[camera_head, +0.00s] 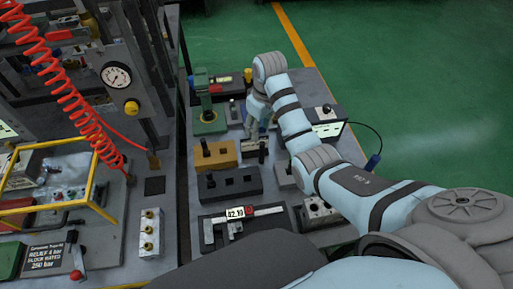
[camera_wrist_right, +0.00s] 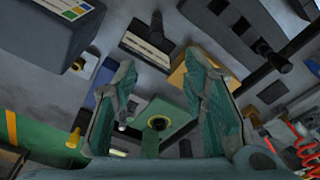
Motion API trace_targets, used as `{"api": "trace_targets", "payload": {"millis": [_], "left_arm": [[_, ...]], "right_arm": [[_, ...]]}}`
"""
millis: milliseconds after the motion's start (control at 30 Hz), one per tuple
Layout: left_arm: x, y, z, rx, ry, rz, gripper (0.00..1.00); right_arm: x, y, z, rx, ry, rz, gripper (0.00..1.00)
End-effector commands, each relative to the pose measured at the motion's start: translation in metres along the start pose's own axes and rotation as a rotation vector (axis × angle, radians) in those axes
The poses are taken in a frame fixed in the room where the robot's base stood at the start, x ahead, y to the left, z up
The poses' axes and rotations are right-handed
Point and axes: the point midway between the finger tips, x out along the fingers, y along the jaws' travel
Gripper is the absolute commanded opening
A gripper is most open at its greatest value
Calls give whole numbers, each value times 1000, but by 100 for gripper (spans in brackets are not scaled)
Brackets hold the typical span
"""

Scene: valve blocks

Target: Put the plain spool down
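My right gripper (camera_head: 256,122) is over the far part of the bench in the head view, pointing down. In the right wrist view its two green fingers (camera_wrist_right: 160,105) stand wide apart, with nothing clearly held between them. Beyond the fingers is a green plate (camera_wrist_right: 165,122) with a dark round ring. A small dark rest (camera_wrist_right: 148,45) with a lighter bar-like piece on it lies ahead of the fingers; it also shows beside the gripper in the head view (camera_head: 251,149). I cannot tell for certain whether that piece is the plain spool. My left gripper is not in view.
A yellow block (camera_head: 217,154) with a dark upright rod stands left of the gripper. A green press (camera_head: 207,105) stands at the far left. A black block (camera_head: 230,184), a caliper with display (camera_head: 240,213) and a boxed instrument (camera_head: 328,122) are near. Green floor lies right.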

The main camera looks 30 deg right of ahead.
Motion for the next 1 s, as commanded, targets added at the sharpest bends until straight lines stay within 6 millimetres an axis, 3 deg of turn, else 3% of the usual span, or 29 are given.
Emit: {"api": "trace_targets", "payload": {"millis": [100,333,500,767,1000], "left_arm": [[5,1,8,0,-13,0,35],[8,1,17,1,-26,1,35],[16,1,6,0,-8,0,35],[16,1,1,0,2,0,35],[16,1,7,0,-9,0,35]], "right_arm": [[35,3,3,6,-7,0,40],[70,6,4,8,-8,1,40],[104,6,9,5,-9,0,40],[111,6,8,4,-6,2,40],[111,6,8,4,-6,2,4]]}}
